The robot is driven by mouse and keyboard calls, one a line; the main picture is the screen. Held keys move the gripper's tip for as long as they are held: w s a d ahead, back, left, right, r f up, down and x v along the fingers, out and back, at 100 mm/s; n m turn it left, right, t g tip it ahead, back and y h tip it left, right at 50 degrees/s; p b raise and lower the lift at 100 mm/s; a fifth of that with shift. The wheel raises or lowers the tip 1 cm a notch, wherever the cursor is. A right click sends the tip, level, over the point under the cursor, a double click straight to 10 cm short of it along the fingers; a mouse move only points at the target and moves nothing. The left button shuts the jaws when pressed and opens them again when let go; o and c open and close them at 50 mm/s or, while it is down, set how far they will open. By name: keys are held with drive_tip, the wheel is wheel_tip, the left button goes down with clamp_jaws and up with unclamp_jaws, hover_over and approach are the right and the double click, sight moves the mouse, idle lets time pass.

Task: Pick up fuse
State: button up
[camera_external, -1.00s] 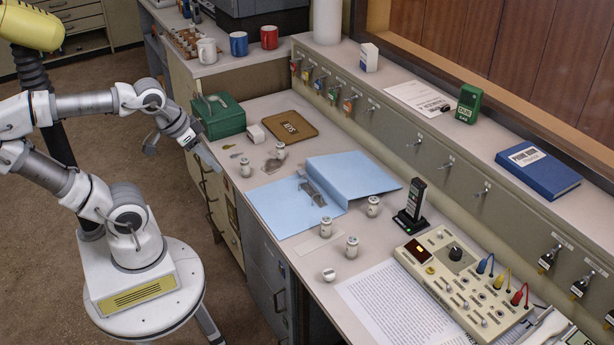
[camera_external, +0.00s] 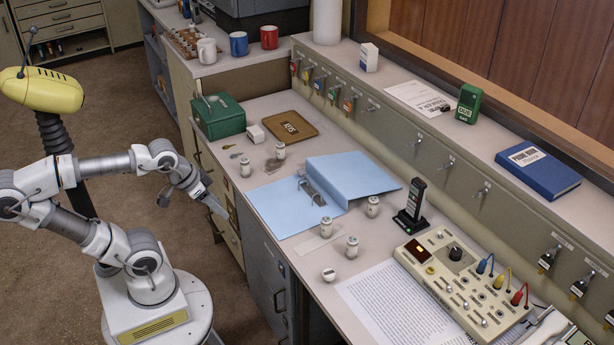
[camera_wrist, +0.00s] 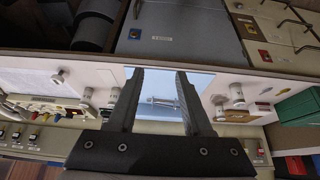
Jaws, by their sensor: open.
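Several small white cylinders with metal-looking ends, which look like fuses, stand on the desk: one near the blue folder's right side (camera_external: 373,206), one at its lower edge (camera_external: 326,227), one further front (camera_external: 352,247), and others near its far left corner (camera_external: 246,168). I cannot tell which one is meant. My gripper (camera_external: 190,201) is open and empty, left of the desk's front edge and apart from all of them. In the wrist view the open fingers (camera_wrist: 160,75) frame the folder's metal clip, with white cylinders (camera_wrist: 237,94) on both sides.
The open blue folder (camera_external: 270,206) lies mid-desk. A green box (camera_external: 218,118) and brown KEYS pad (camera_external: 289,126) are at the far end. A black upright stand (camera_external: 411,207), a control panel (camera_external: 465,285) and a printed sheet (camera_external: 385,310) fill the near end. Drawers line the desk front.

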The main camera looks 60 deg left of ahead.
drive_tip(key=o, duration=0.4)
drive_tip(key=shift+c, duration=0.2)
